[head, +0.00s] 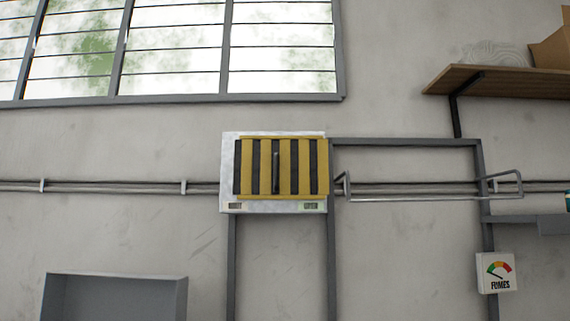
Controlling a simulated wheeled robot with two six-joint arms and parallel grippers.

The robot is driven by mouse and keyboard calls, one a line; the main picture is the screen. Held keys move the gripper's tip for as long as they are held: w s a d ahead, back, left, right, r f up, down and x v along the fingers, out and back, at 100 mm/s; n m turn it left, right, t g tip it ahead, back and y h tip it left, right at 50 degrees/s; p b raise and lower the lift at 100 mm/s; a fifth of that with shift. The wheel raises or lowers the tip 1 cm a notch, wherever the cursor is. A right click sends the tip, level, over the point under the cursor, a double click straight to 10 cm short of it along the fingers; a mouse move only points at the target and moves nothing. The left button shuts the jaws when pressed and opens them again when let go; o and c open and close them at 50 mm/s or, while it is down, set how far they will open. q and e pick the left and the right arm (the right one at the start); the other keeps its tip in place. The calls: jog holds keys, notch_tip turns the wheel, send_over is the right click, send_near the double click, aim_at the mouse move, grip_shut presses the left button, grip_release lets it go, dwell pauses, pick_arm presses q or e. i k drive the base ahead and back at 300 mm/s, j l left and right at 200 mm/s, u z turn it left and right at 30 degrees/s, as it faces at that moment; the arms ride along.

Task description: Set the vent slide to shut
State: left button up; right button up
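The vent (228,170) is a pale metal frame fixed to the wall in the middle of the head view. Its yellow slotted slide (304,168) sits toward the frame's right side, its right edge level with or just past the frame's edge. Dark upright gaps show between the yellow slats. Two small labels, at the left (235,207) and right (310,206) of the lower rim, are too small to read. Neither of my grippers is in view.
A wire rail (435,199) juts out right of the vent. A wooden shelf (510,80) with a box is at upper right, and a fumes gauge (496,272) at lower right. A grey open box (115,277) is at lower left. Conduits (110,189) cross the wall.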

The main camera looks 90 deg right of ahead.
aim_at(281, 180)
jog(key=z, duration=2.7)
jog(key=i+l+z, duration=0.1)
jog(key=i+l, duration=0.1)
jog(key=l, duration=0.05)
